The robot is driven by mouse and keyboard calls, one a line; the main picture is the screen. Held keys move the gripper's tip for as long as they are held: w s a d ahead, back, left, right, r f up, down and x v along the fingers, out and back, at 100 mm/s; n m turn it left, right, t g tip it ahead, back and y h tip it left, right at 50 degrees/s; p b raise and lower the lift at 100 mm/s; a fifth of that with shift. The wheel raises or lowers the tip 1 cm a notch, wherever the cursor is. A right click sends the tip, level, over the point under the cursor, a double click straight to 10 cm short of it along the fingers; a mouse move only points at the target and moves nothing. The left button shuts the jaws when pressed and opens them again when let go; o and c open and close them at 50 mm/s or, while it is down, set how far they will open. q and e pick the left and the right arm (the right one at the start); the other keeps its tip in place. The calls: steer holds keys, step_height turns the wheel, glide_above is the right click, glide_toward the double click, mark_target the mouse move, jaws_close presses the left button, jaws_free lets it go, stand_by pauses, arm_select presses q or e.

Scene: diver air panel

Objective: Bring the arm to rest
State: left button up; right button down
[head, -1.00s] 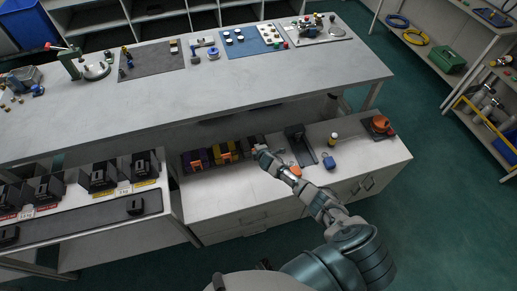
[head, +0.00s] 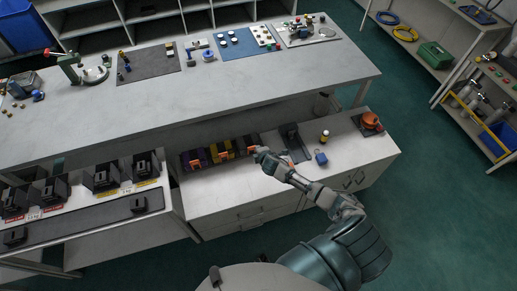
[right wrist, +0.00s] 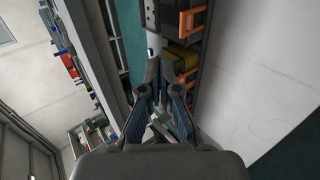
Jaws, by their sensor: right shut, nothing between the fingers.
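My right arm reaches forward from the bottom right of the head view. Its gripper (head: 262,154) is over the low cabinet (head: 222,208), close by the right end of a row of dark and yellow cases with orange handles (head: 221,154). In the right wrist view the gripper fingers (right wrist: 165,70) are together with nothing between them. An orange-handled case (right wrist: 190,20) shows beyond the fingertips; I cannot tell whether they touch anything. My left gripper is not in view.
A blue padlock-like item (head: 321,158), a small dark bottle (head: 324,137) and an orange round item (head: 371,121) stand right of the gripper. The long bench (head: 200,95) is behind. Black units (head: 103,177) sit on the left.

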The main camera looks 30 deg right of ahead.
steer(key=shift+s+a+r, duration=0.3)
steer(key=shift+a, duration=0.05)
stand_by(0.3)
